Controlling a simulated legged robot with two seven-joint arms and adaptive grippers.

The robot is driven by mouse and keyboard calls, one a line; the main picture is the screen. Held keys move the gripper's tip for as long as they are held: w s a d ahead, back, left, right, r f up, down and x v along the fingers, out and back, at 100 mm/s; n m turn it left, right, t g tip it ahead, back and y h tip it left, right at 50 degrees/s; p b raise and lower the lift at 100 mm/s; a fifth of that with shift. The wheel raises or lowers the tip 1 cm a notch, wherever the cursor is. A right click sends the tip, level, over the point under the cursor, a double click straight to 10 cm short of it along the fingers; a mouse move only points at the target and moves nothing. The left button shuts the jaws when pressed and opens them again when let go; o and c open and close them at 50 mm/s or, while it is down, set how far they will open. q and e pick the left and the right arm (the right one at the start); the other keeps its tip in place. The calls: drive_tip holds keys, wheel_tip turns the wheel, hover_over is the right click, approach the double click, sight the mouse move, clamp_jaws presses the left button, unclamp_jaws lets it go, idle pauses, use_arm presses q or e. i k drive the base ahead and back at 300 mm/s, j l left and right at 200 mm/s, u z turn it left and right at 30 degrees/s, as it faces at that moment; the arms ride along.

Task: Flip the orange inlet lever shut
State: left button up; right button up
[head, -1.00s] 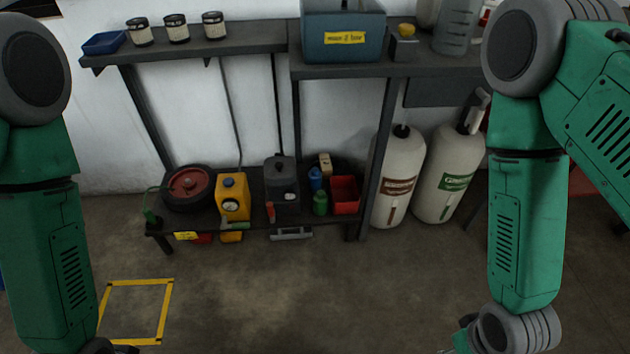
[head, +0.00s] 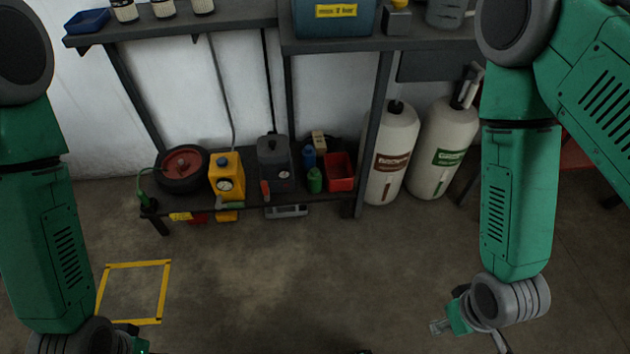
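A small orange-red lever (head: 265,190) hangs on the front left of a dark grey unit (head: 274,160) on the low shelf. I cannot tell for sure that it is the inlet lever; it is small and points about downward. My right gripper (head: 440,326) is at the lower right, low and well apart from the shelf. It shows small and partly behind my wrist, so its opening is unclear.
The low shelf also holds a red-hubbed wheel (head: 182,164), a yellow gauge unit (head: 227,178), small bottles and a red bin (head: 340,172). Two white cylinders (head: 392,155) stand at its right. A worktop (head: 240,20) overhangs it. The floor in front is clear, with a yellow taped square (head: 134,263).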

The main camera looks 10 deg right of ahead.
sight(266, 190)
drive_tip(key=i+l, duration=0.15)
drive_tip(key=i, duration=1.15)
drive_tip(key=j+u, duration=0.05)
drive_tip(key=j, duration=0.05)
